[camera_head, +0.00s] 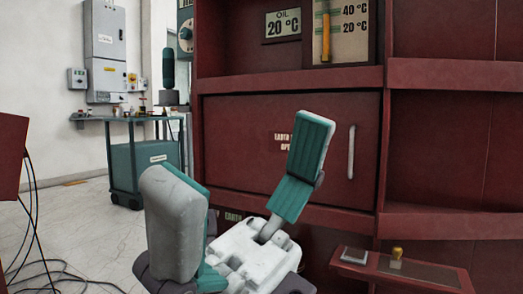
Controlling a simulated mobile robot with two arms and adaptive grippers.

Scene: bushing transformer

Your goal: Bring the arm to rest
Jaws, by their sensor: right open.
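My right gripper (240,150) is large in the lower middle of the view, with its fingers pointing up. Its two teal-padded fingers are spread wide apart, and nothing is held between them. Its white palm shows at the bottom of the view. Behind it stands the dark red transformer cabinet (235,125), and the right finger covers part of the lettering on its panel. Any gap between gripper and cabinet is hard to judge. My left gripper is not in view.
A small red ledge with a brass knob (397,253) juts out at lower right. A teal cart (128,165) stands at the left, below a grey wall box (105,45). Black cables (60,265) lie on the pale floor at lower left. Open floor shows between cables and cart.

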